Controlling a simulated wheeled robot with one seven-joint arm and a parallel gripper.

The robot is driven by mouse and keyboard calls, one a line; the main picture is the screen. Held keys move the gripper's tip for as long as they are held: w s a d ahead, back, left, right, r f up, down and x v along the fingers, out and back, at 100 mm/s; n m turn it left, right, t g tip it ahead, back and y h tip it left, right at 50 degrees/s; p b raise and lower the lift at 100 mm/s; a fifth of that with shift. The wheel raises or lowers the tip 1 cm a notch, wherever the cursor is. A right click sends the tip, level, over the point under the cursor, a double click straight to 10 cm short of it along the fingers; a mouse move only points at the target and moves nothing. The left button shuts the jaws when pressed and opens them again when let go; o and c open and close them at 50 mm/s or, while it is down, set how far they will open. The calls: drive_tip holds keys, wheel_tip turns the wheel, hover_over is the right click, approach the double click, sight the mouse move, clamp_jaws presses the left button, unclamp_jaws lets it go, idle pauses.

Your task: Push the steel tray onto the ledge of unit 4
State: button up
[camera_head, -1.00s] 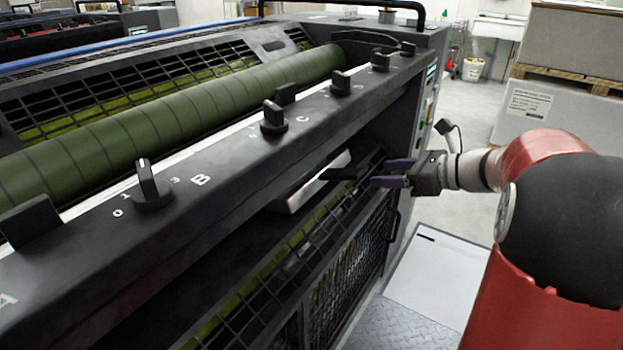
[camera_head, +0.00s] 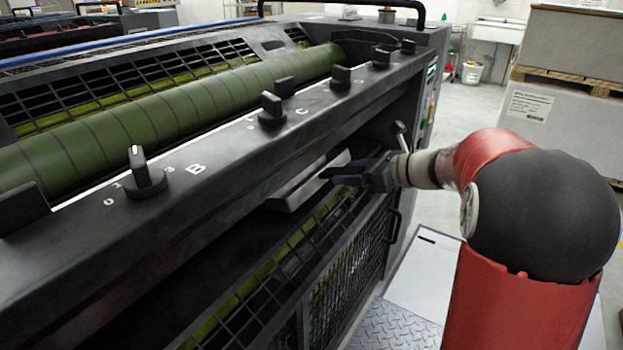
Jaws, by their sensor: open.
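The steel tray (camera_head: 291,198) is a pale grey flat piece under the overhang of the press, right of the middle of the view. Its far part is in shadow and partly hidden by the knob rail and my gripper. My gripper (camera_head: 340,175) is at the right end of the tray, with its dark fingers open and pointing left toward it. I cannot tell whether the fingers touch the tray. A dark ledge (camera_head: 235,237) runs along the press front to the left of the tray. No number 4 is legible on the unit.
The knob rail (camera_head: 200,195), marked with B and C, overhangs the ledge. A green roller (camera_head: 170,115) lies behind it. Below the ledge is a mesh guard (camera_head: 350,265). Boxes on a pallet (camera_head: 570,120) stand at the right back. The floor (camera_head: 465,105) before them is clear.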

drive_tip(key=shift+c, duration=0.2)
drive_tip(key=c, duration=1.1)
drive_tip(key=shift+r+p, duration=1)
drive_tip(key=shift+r, duration=0.15)
drive_tip(key=shift+c, duration=0.2)
drive_tip(key=shift+r, duration=0.95)
clamp_jaws()
drive_tip(key=a+r+v, duration=0.1)
drive_tip(key=r+v, duration=0.2)
drive_tip(key=v, duration=1.2)
drive_tip(key=shift+w, duration=0.3)
drive_tip(key=shift+d, duration=0.1)
